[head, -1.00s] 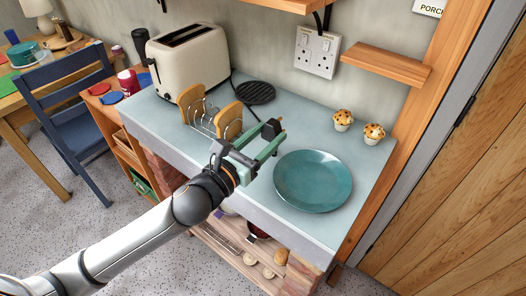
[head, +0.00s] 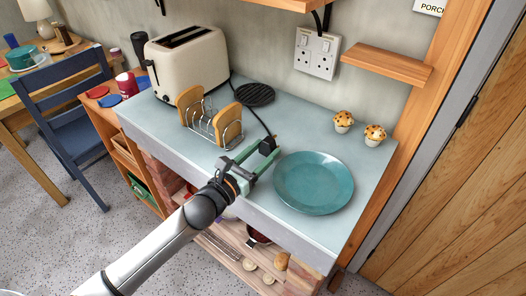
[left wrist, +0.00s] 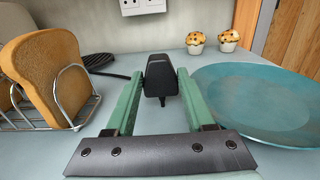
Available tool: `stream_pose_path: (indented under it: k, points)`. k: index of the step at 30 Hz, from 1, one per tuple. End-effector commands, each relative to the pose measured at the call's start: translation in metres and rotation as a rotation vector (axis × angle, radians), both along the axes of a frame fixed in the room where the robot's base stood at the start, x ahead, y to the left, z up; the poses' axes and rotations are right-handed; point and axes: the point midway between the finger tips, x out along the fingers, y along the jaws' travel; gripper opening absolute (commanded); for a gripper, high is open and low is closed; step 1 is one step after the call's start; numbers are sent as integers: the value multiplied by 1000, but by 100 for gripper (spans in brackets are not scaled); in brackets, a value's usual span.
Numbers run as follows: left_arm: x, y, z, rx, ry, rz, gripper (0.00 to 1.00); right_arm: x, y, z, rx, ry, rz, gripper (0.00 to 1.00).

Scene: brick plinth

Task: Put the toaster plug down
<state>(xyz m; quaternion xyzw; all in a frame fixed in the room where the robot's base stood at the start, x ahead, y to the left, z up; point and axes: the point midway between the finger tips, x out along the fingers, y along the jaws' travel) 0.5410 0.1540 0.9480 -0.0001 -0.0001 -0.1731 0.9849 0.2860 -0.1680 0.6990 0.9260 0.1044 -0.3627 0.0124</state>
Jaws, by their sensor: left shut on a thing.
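My left gripper (head: 265,156) is shut on the black toaster plug (head: 268,146), between the toast rack and the teal plate, low over the pale blue worktop (head: 190,139). In the left wrist view the plug (left wrist: 160,79) sits upright between the green fingers of the gripper (left wrist: 159,88). I cannot tell whether the plug touches the worktop. Its black cord (head: 262,121) runs back past the round black trivet towards the cream toaster (head: 187,62). My right gripper is not in view.
The teal plate (head: 314,182) lies close to the right of the gripper. The toast rack (head: 203,127) with toast stands to the left. Two muffins (head: 375,134) sit at the back right, under a wooden shelf (head: 387,66). A double wall socket (head: 316,54) is behind.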

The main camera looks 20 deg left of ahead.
Motion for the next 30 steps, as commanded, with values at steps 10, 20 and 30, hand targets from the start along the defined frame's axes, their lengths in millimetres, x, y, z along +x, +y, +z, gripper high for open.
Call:
stream_pose_path:
  k: [10, 20, 30]
  points:
    - [0, 0, -12, 1, 0, -1, 0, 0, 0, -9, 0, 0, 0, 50]
    - [-1, 0, -16, 3, 9, 0, 76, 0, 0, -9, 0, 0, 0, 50]
    - [-2, -1, -18, 5, 15, 0, 84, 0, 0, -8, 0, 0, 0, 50]
